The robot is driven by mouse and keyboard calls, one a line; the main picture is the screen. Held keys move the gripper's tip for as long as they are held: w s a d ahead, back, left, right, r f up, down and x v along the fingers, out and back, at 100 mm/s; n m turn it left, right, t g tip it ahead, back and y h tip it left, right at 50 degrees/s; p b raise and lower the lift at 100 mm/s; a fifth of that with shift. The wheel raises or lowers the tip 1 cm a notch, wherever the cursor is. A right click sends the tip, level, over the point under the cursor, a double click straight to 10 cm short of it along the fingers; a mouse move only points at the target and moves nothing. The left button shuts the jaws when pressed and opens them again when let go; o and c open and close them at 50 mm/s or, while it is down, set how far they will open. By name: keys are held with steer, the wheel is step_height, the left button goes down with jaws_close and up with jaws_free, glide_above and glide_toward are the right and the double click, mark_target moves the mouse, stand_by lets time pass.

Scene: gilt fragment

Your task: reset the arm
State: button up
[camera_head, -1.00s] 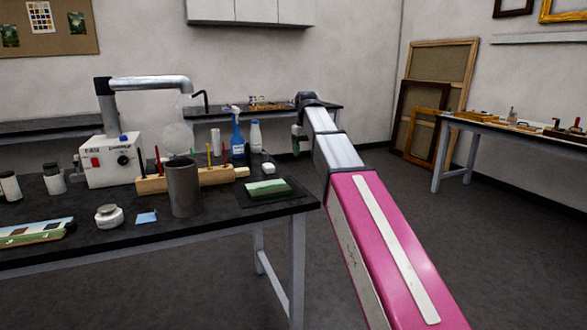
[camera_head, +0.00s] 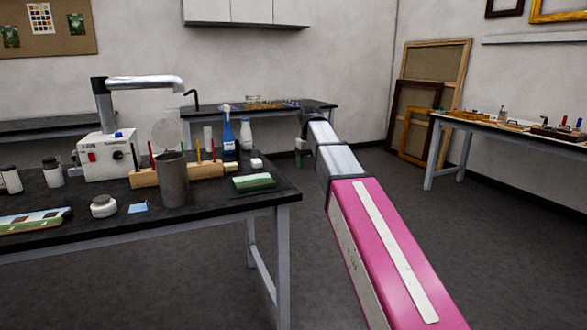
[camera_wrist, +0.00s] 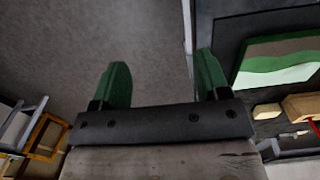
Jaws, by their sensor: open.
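My gripper shows in the wrist view (camera_wrist: 162,85), with its two green fingers wide apart and nothing between them. It points down over the grey floor, beside the edge of the black worktable (camera_head: 230,208). In the head view my arm reaches forward to the right of that table, and the gripper (camera_head: 299,152) is small and partly hidden at the arm's far end. A green and white painted panel (camera_wrist: 275,62) lies on the table near the gripper; it also shows in the head view (camera_head: 254,182).
On the table stand a dark cup (camera_head: 174,182), a wooden tool rack (camera_head: 205,170), a blue spray bottle (camera_head: 229,135) and a white fume unit (camera_head: 105,155). Frames (camera_head: 415,125) lean on the back wall. Another table (camera_head: 500,130) stands right. Floor between is clear.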

steer(key=s+d+f+m, duration=0.1)
steer(key=s+d+f, duration=0.3)
steer(key=s+f, duration=0.3)
steer(key=s+d+f+m, duration=0.1)
steer(key=s+d+f, duration=0.3)
steer(key=f, duration=1.4)
steer(key=s+d+f+m, duration=0.2)
steer(key=s+d+f, duration=0.3)
steer(key=s+f, duration=0.7)
steer(key=shift+f, duration=0.7)
